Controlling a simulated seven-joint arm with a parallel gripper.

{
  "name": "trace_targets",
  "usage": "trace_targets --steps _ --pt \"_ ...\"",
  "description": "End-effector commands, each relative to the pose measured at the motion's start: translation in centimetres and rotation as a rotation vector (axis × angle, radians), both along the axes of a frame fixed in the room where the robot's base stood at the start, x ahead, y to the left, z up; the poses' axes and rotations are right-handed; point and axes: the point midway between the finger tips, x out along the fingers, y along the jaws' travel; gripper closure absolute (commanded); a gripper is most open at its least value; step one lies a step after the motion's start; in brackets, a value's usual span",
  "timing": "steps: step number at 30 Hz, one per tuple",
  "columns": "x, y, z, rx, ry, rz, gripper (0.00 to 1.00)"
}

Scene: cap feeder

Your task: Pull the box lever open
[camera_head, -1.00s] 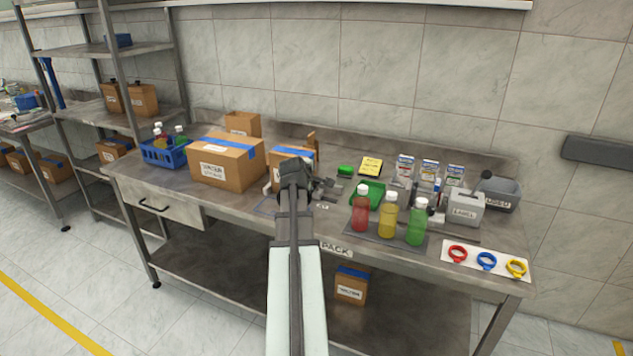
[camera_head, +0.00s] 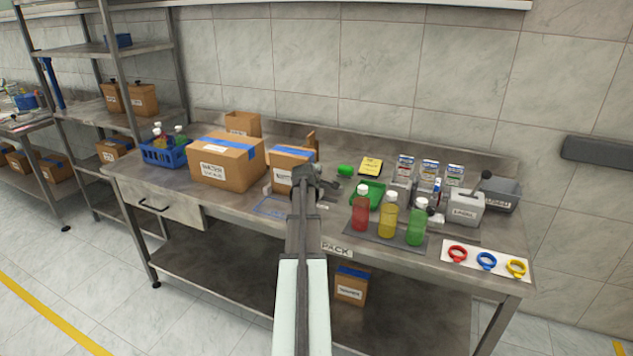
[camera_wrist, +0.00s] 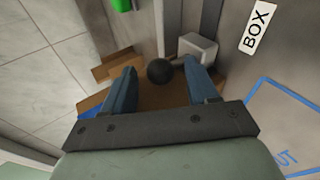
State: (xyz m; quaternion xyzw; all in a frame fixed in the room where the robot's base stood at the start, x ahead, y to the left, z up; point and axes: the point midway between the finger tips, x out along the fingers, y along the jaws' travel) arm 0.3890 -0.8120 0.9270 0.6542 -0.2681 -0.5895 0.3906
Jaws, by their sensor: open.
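In the wrist view, the box lever's black ball knob (camera_wrist: 160,72) sits between the two blue fingers of my gripper (camera_wrist: 161,78). The fingers are open, one on each side, and I cannot tell whether either touches the knob. A "BOX" label (camera_wrist: 257,27) lies on the metal to the right. In the head view, my gripper (camera_head: 307,180) is in front of the small brown box with blue tape (camera_head: 291,155). My arm hides the lever there.
A larger taped box (camera_head: 227,165) stands to the left. A green tray (camera_head: 376,190) and red, yellow and green bottles (camera_head: 388,218) stand close on the right. A blue outline (camera_wrist: 262,92) is marked on the table near the label.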

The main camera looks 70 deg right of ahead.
Motion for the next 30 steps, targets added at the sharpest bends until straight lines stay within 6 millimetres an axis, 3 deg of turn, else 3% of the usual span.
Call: trace_targets --steps 10,27,30 --pt "0.04 -0.21 -0.15 0.000 0.000 0.000 0.41" --pt "0.12 -0.39 0.03 -0.006 -0.001 0.001 0.96" --pt "0.13 -0.43 0.06 -0.007 -0.001 0.001 1.00"
